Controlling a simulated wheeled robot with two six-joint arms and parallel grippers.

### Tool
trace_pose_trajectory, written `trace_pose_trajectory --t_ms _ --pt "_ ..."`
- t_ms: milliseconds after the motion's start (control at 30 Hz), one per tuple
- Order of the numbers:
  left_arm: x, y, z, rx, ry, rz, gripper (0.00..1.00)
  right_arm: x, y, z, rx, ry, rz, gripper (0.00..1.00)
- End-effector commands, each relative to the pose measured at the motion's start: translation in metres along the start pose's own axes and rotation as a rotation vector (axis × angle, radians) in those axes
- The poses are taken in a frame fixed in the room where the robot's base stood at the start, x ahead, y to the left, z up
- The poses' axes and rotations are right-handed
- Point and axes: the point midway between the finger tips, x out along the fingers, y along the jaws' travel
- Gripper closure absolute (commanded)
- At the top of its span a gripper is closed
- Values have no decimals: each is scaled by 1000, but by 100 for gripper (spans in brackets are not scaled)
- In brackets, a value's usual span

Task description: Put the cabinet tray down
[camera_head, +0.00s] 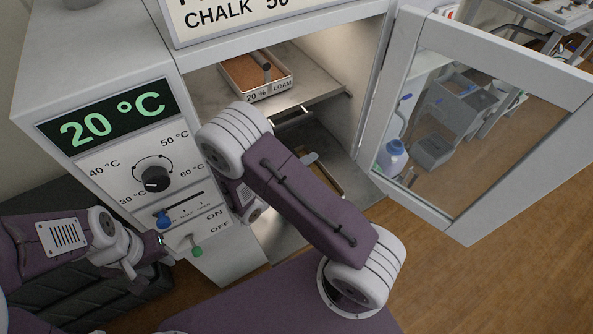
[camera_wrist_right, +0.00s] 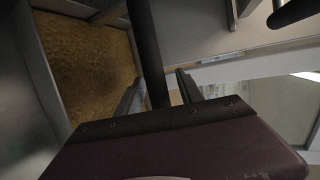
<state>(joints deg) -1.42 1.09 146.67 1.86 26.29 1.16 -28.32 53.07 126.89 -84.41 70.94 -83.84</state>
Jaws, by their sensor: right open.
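The cabinet tray on the lower level (camera_head: 328,182) is mostly hidden behind my right arm; a brown rim shows. In the right wrist view, a tray with brown soil (camera_wrist_right: 88,65) lies at the left, and a dark handle bar (camera_wrist_right: 148,45) runs between the fingers of my right gripper (camera_wrist_right: 160,92). That gripper is open around the bar, with gaps beside it. In the head view the right gripper is largely hidden by its arm inside the cabinet. My left gripper (camera_head: 163,240) is beside the front panel's small levers; its opening is too small to tell.
A "20 % LOAM" tray (camera_head: 258,78) of brown soil stands on the upper shelf (camera_head: 325,80). The glass door (camera_head: 470,130) stands open at the right. The control panel (camera_head: 150,175) has a dial, a blue lever (camera_head: 163,218) and a green lever (camera_head: 196,251).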

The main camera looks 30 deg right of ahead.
Motion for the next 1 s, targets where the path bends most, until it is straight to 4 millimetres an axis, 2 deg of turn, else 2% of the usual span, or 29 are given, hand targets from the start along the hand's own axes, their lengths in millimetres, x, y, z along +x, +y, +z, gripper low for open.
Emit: trace_pose_trajectory --t_ms 200,400,600,800,867,900,967,1000 --pt "-10 0 -1 0 0 0 64 -50 -2 2 0 -8 2 56" --pt "-15 0 -2 0 0 0 64 -87 -1 1 0 -4 1 56" --pt "-16 0 -2 0 0 0 64 -105 0 0 0 -1 0 56" --pt "-16 0 -2 0 0 0 64 -107 -1 -2 12 8 5 56" --pt "-16 0 -2 0 0 0 64 -103 -3 -10 88 61 33 56" --pt "-17 0 -2 0 0 0 64 -98 -5 -23 199 136 67 56" --pt "-17 0 -2 0 0 0 64 -92 -8 -54 487 330 134 56" --pt "-17 0 -2 0 0 0 64 -93 -7 -76 759 509 173 56"
